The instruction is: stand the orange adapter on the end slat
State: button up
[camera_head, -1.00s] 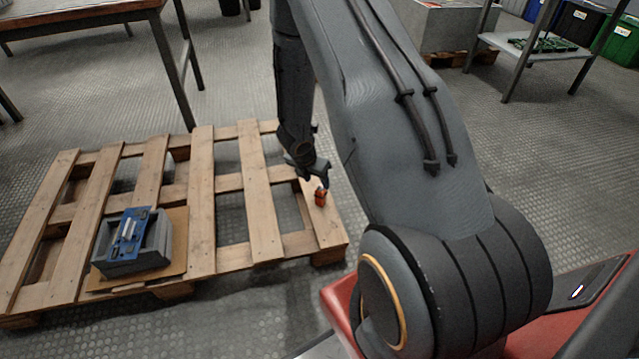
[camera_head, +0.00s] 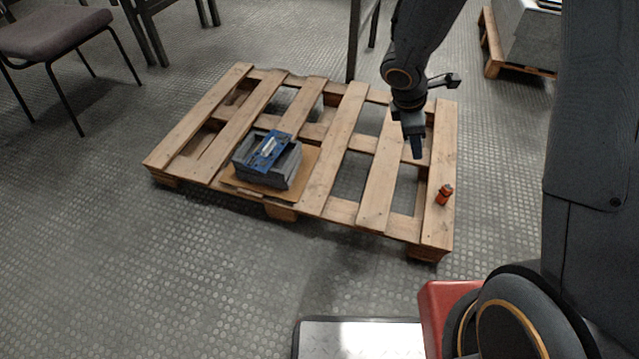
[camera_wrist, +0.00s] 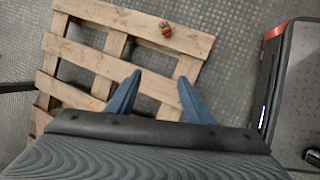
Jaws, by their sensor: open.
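The orange adapter (camera_head: 444,194), orange with a dark band, stands on the end slat (camera_head: 441,150) at the pallet's right side, close to the near corner. In the wrist view the adapter (camera_wrist: 166,29) shows on the slat, beyond the fingertips and apart from them. My gripper (camera_head: 416,148) hangs above the pallet, up and left of the adapter in the head view. In the wrist view its two blue fingers (camera_wrist: 159,85) are spread with nothing between them.
The wooden pallet (camera_head: 343,137) has open gaps between its slats. A grey box with a blue board on it (camera_head: 268,158) sits on a brown sheet on the pallet. A chair (camera_head: 55,32) stands at the left.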

jog(key=s+a+r+m+y, duration=0.1)
jog(key=s+a+r+m, duration=0.2)
jog(key=s+a+r, duration=0.2)
jog(key=s+a+r+m+g+y, duration=0.1)
jog(key=s+a+r+m, duration=0.3)
jog(key=s+a, duration=0.6)
jog(key=s+a+r+m+g+y, duration=0.1)
jog(key=s+a+r+m+y, duration=0.2)
jog(key=s+a+r, duration=0.2)
jog(key=s+a, duration=0.3)
jog(key=s, duration=0.4)
jog(key=shift+s+r, duration=0.2)
jog(key=shift+r, duration=0.15)
jog(key=d+r+m+p, duration=0.3)
jog(key=d+r+p, duration=0.7)
jog(key=r+p, duration=0.3)
jog(key=d+r+m+h+p, duration=0.1)
jog(key=d+r+m+p, duration=0.3)
jog(key=d+r+p, duration=0.6)
notch_tip(320, 180, up, 4)
jog(key=p, duration=0.7)
jog(key=shift+s+d+f+p, duration=0.15)
jog(key=shift+d+p, duration=0.2)
